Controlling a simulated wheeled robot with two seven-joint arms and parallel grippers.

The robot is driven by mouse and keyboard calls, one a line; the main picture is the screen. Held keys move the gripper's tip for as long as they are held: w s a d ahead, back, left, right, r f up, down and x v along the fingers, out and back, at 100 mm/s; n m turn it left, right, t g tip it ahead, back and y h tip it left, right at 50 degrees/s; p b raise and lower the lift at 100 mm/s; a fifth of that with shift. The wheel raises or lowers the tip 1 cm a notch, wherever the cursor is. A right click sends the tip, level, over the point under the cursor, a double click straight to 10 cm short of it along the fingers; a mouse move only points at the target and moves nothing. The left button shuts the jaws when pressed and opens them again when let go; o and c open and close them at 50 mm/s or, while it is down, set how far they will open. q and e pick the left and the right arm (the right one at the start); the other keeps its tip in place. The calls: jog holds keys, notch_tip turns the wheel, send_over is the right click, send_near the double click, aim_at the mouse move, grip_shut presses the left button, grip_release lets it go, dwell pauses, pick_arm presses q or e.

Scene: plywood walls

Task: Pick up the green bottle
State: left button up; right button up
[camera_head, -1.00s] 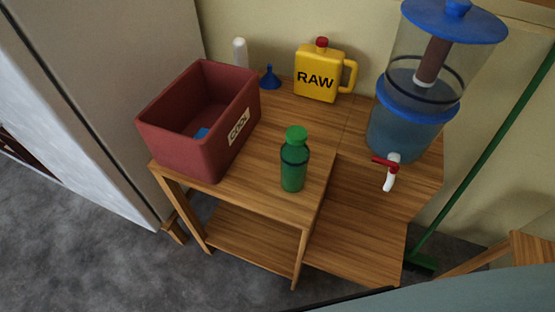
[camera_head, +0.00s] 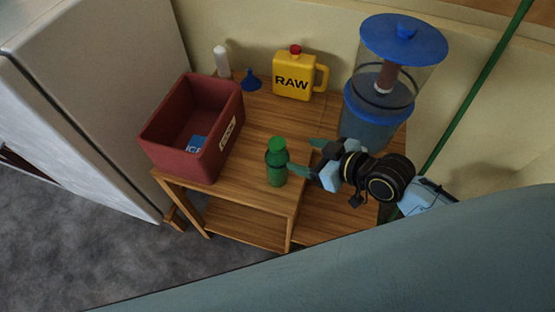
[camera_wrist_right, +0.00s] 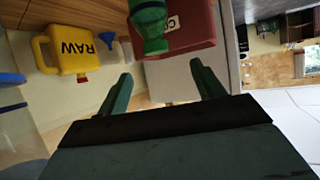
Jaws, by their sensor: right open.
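The green bottle (camera_head: 276,163) stands upright near the front edge of the wooden table (camera_head: 262,124). In the right wrist view the bottle (camera_wrist_right: 149,22) shows upside down, beyond the gap between the fingers and partly cut off at the top. My right gripper (camera_head: 300,158) is open and empty, just right of the bottle, with its fingers pointing left toward it. In the right wrist view both fingers of this gripper (camera_wrist_right: 165,85) are spread apart with nothing between them. My left gripper is in neither view.
A dark red box (camera_head: 206,158) stands left of the bottle with a blue item inside. A yellow RAW jug (camera_head: 292,84), a blue funnel (camera_head: 250,82) and a white bottle (camera_head: 222,62) stand behind. A water dispenser (camera_head: 378,118) stands behind my right gripper.

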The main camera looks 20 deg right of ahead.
aim_at(279, 144)
jog(key=x, duration=0.7)
jog(key=shift+w+a+f, duration=0.1)
jog(key=shift+w+a, duration=0.1)
jog(key=shift+w, duration=0.1)
jog(key=shift+w+d+x, duration=0.1)
jog(key=shift+d+x, duration=0.05)
jog(key=shift+x, duration=1.15)
jog(key=shift+w+d+x, duration=0.15)
jog(key=shift+x, duration=1.15)
jog(key=shift+c, duration=0.2)
grip_shut()
